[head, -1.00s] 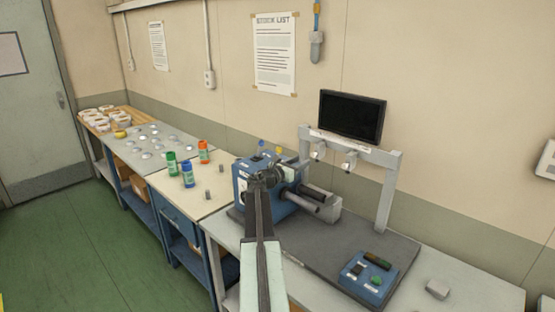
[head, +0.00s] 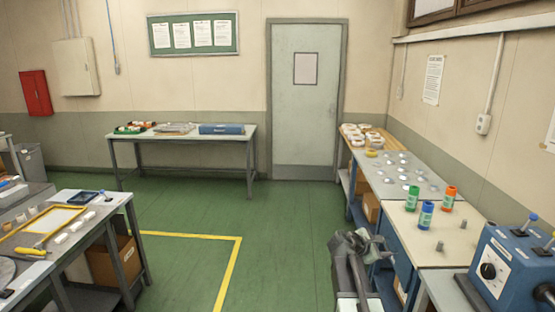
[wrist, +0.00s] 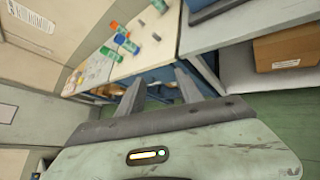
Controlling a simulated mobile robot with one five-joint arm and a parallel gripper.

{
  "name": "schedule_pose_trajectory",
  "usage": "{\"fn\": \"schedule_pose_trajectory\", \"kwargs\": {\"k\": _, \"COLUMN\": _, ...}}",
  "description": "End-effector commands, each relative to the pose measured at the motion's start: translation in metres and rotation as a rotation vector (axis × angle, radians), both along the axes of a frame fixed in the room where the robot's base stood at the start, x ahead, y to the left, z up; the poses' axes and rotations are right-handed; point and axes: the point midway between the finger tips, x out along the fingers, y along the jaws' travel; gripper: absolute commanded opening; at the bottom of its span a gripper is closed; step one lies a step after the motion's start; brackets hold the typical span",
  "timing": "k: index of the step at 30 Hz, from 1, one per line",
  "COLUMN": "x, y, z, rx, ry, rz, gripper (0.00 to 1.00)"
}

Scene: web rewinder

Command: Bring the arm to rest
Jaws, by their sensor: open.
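My gripper (head: 352,248) is in the lower middle of the head view, beside the front edge of the right-hand workbench and over the green floor. In the wrist view, its two dark fingers (wrist: 158,88) stand apart with nothing between them. The blue rewinder unit (head: 508,262) is at the lower right of the head view, partly cut off by the frame and clear of the gripper. How far the gripper is from the bench edge is hard to tell.
The right-hand bench (head: 415,238) carries green, blue and orange bottles (head: 426,214). A table (head: 185,137) stands at the back, left of a closed door (head: 305,105). Another bench (head: 110,212) is at the left. The floor between (head: 285,230) is clear, marked by a yellow line.

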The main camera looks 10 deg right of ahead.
Motion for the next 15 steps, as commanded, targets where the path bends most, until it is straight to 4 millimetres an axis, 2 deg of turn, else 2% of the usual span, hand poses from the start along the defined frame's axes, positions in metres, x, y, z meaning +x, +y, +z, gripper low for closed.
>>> {"fn": "schedule_pose_trajectory", "kwargs": {"k": 1, "x": -0.004, "y": 0.044, "z": -0.015, "rx": 0.094, "ry": -0.048, "rz": -0.006, "gripper": 0.42}}
{"fn": "schedule_pose_trajectory", "kwargs": {"k": 3, "x": -0.010, "y": 0.100, "z": -0.038, "rx": 0.253, "ry": -0.116, "rz": -0.047, "gripper": 0.42}}
{"fn": "schedule_pose_trajectory", "kwargs": {"k": 5, "x": -0.021, "y": 0.148, "z": -0.058, "rx": 0.396, "ry": -0.166, "rz": -0.102, "gripper": 0.42}}
{"fn": "schedule_pose_trajectory", "kwargs": {"k": 6, "x": -0.031, "y": 0.179, "z": -0.071, "rx": 0.495, "ry": -0.193, "rz": -0.151, "gripper": 0.42}}
{"fn": "schedule_pose_trajectory", "kwargs": {"k": 8, "x": -0.050, "y": 0.224, "z": -0.089, "rx": 0.645, "ry": -0.228, "rz": -0.248, "gripper": 0.42}}
{"fn": "schedule_pose_trajectory", "kwargs": {"k": 9, "x": -0.067, "y": 0.252, "z": -0.101, "rx": 0.746, "ry": -0.244, "rz": -0.332, "gripper": 0.42}}
{"fn": "schedule_pose_trajectory", "kwargs": {"k": 11, "x": -0.094, "y": 0.289, "z": -0.115, "rx": 0.892, "ry": -0.265, "rz": -0.494, "gripper": 0.42}}
{"fn": "schedule_pose_trajectory", "kwargs": {"k": 12, "x": -0.115, "y": 0.308, "z": -0.123, "rx": 0.983, "ry": -0.277, "rz": -0.633, "gripper": 0.42}}
{"fn": "schedule_pose_trajectory", "kwargs": {"k": 15, "x": -0.150, "y": 0.347, "z": -0.131, "rx": 1.123, "ry": -0.294, "rz": -0.956, "gripper": 0.42}}
